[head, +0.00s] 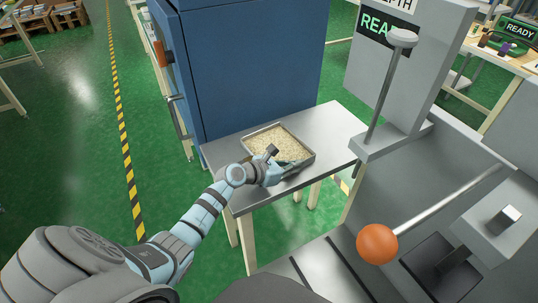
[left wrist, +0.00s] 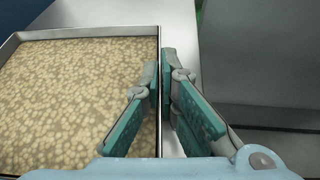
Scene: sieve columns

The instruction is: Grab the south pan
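A shallow square metal pan (head: 298,138) filled with pale granular material lies flat on a small metal-topped table. It is the only pan I see, and no label marks it as south. It fills the left half of the left wrist view (left wrist: 85,33). My left gripper (head: 283,164) is at the pan's near edge. In the left wrist view its teal-padded fingers (left wrist: 160,78) are close together, one inside the pan and one outside, with the rim between them. They look closed on the rim; the exact contact is partly hidden. My right gripper is not in view.
The table (head: 232,200) has bare metal around the pan. A tall blue cabinet (head: 250,70) stands behind it. At right is a grey machine (head: 400,80) with a "READY" display and a lever with an orange ball (head: 377,244). Green floor is open at left.

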